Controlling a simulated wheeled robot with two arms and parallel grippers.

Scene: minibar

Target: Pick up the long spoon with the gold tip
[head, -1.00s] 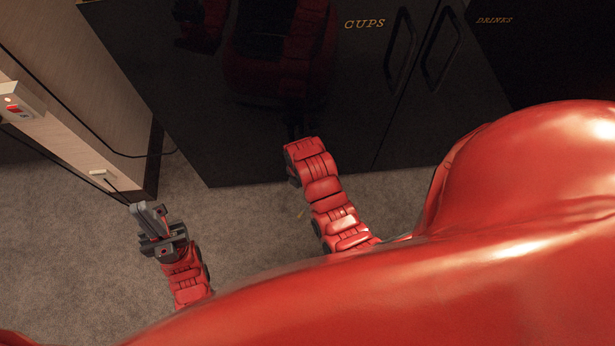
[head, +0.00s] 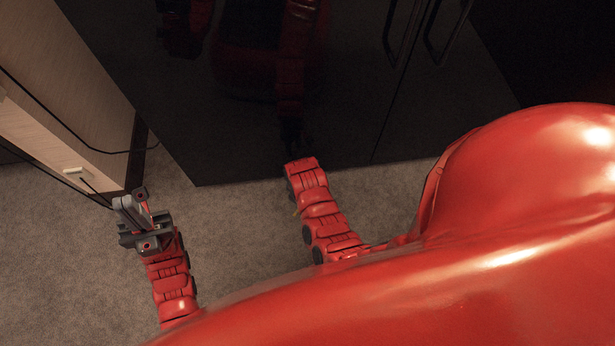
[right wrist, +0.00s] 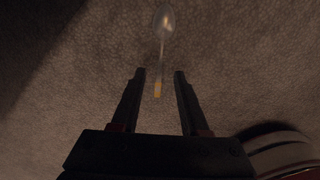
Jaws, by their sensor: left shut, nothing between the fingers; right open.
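The long spoon (right wrist: 162,40) lies on the grey carpet in the right wrist view. Its bowl is at the top of the picture and its gold tip points down between my fingers. My right gripper (right wrist: 160,73) is open, with one finger on each side of the gold end and no visible contact. In the head view the right arm reaches toward the black cabinet, and its fingers cannot be made out. My left gripper (head: 129,206) is shut and empty above the carpet at the left. I cannot clearly make out the spoon in the head view.
A black glossy cabinet (head: 250,130) with handles stands in front of my right arm. A pale wooden cabinet (head: 75,90) with dark cables stands at the left, close to my left gripper. Bare carpet (head: 235,225) lies between my arms.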

